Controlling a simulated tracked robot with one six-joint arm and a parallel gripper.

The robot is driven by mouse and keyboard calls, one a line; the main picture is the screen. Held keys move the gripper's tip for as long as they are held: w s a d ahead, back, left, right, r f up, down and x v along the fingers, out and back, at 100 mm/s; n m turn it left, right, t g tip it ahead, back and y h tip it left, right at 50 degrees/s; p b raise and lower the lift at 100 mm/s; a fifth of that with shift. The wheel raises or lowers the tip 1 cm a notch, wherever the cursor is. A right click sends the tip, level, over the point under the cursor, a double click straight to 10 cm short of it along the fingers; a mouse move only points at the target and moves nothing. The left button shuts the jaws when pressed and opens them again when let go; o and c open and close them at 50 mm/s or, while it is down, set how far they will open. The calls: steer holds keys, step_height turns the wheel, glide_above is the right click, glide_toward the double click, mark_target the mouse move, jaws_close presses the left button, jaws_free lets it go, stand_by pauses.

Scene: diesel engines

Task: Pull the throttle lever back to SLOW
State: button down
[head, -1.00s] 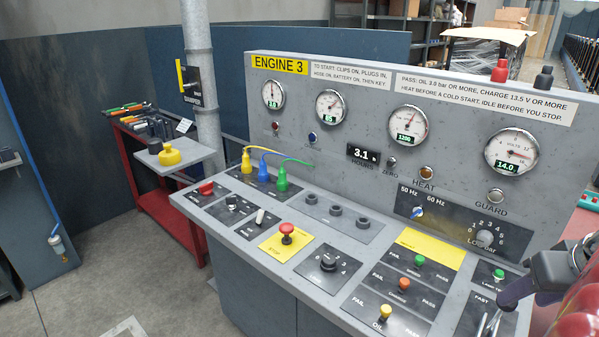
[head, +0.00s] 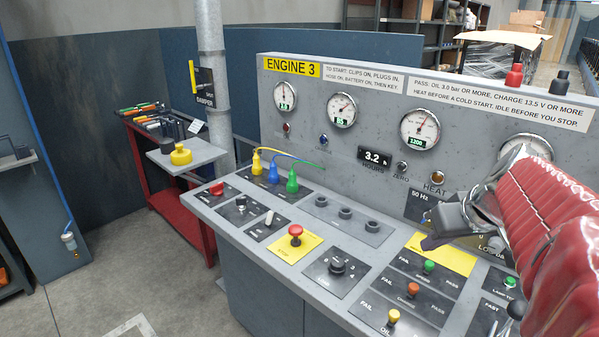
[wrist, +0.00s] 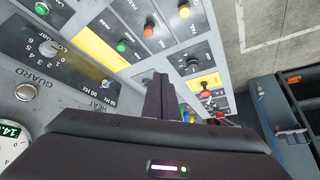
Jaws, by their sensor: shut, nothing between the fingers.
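The throttle panel (head: 491,305), marked FAST, is at the lower right edge of the head view. A dark round knob on a thin stalk (head: 517,309), which looks like the throttle lever, stands there; its base and any SLOW mark are cut off or hidden. My gripper (head: 432,242) is shut and empty, above the console by the yellow label, up and left of the lever and apart from it. In the wrist view its shut fingers (wrist: 159,97) point over the console; I cannot make out the lever there.
The green button (head: 429,267), orange button (head: 413,289) and yellow button (head: 393,316) sit below my gripper. A red stop button (head: 296,231) and a rotary knob (head: 337,266) are further left. The rpm gauge (head: 420,129) shows 1200. Open floor lies left of the console.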

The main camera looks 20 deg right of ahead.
steer(key=w+a+n+y, duration=0.1)
steer(key=w+a, duration=0.2)
steer(key=a, duration=1)
steer(key=s+a+f, duration=0.5)
steer(key=s+a, duration=0.5)
steer(key=a, duration=0.1)
steer(key=shift+a+f+n+g, duration=0.3)
steer(key=shift+a+f+g, duration=0.05)
steer(key=shift+f+g, duration=0.05)
